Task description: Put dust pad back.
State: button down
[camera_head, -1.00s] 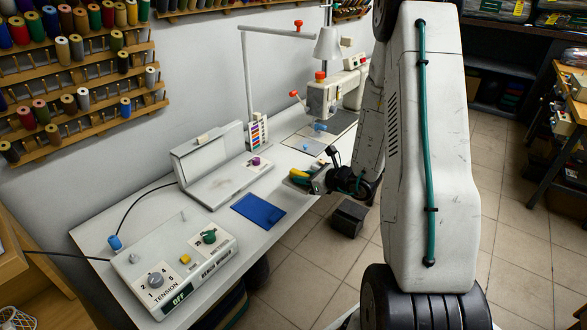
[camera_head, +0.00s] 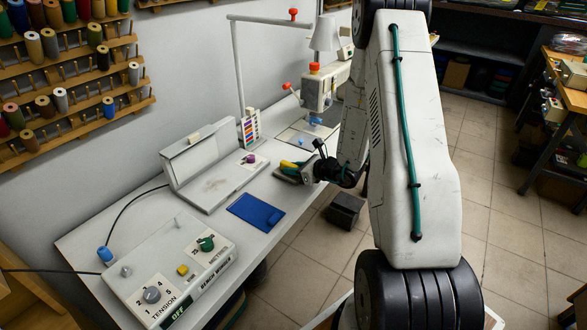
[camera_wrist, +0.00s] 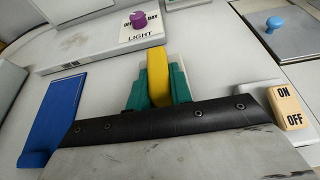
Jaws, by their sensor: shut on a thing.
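My gripper (camera_head: 291,172) is over the right edge of the white bench (camera_head: 228,230). In the wrist view its green fingertips (camera_wrist: 158,92) are shut on a yellow piece (camera_wrist: 158,78), which I take to be the dust pad. A pale flat surface shows just beyond the yellow piece; I cannot tell if it is part of it. The pad also shows in the head view (camera_head: 290,164), above or on the bench; contact is not clear. A blue mat (camera_head: 247,209) lies to the left of my gripper, with a darker blue raised part on it.
A white light box (camera_head: 225,183) with a purple knob (camera_head: 249,158) stands behind the mat. The tension control box (camera_head: 160,275) is at the front left. A sewing machine (camera_head: 318,95) stands at the back. A cream on/off switch (camera_wrist: 288,107) is right of my gripper.

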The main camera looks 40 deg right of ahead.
jog(key=c, duration=1.3)
grip_release()
jog(key=shift+f, duration=0.1)
jog(key=shift+o, duration=0.2)
